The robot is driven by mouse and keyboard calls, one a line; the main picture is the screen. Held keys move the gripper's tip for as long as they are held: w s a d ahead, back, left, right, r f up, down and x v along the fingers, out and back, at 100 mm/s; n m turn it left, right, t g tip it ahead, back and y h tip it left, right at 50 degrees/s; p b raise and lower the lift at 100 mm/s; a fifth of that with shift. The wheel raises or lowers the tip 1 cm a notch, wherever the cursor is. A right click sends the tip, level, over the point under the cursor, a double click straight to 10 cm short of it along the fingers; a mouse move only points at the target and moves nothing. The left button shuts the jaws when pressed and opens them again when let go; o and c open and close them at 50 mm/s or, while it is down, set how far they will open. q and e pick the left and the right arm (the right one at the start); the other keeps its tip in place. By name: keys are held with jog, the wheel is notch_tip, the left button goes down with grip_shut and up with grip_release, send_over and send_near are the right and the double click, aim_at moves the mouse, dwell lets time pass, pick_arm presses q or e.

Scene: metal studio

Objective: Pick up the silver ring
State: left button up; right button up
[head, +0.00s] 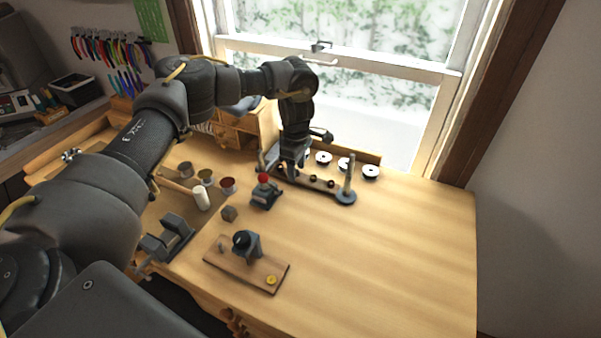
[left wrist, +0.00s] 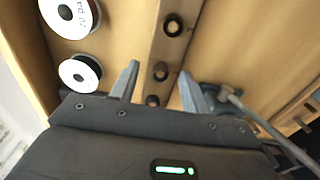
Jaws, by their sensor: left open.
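A narrow wooden strip (head: 321,185) lies near the back of the bench and carries several small, dark, ring-like round pieces (head: 330,183). In the left wrist view the strip (left wrist: 179,50) runs between my fingers, with one round piece (left wrist: 160,71) level with the fingertips. I cannot tell which of these, if any, is the silver ring. My left gripper (head: 291,172) points down over the left end of the strip and hides it. In the left wrist view my left gripper (left wrist: 159,70) is open, with nothing seen held. My right gripper is not in view.
White spools (head: 371,171) stand behind the strip. A grey base with an upright rod (head: 346,196) is at its right end. A red-topped tool (head: 264,190) and a wooden board (head: 225,262) are nearer. The right side of the bench (head: 410,250) is clear.

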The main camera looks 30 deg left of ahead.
pick_arm(q)
grip_shut()
jog(key=shift+r, duration=0.1)
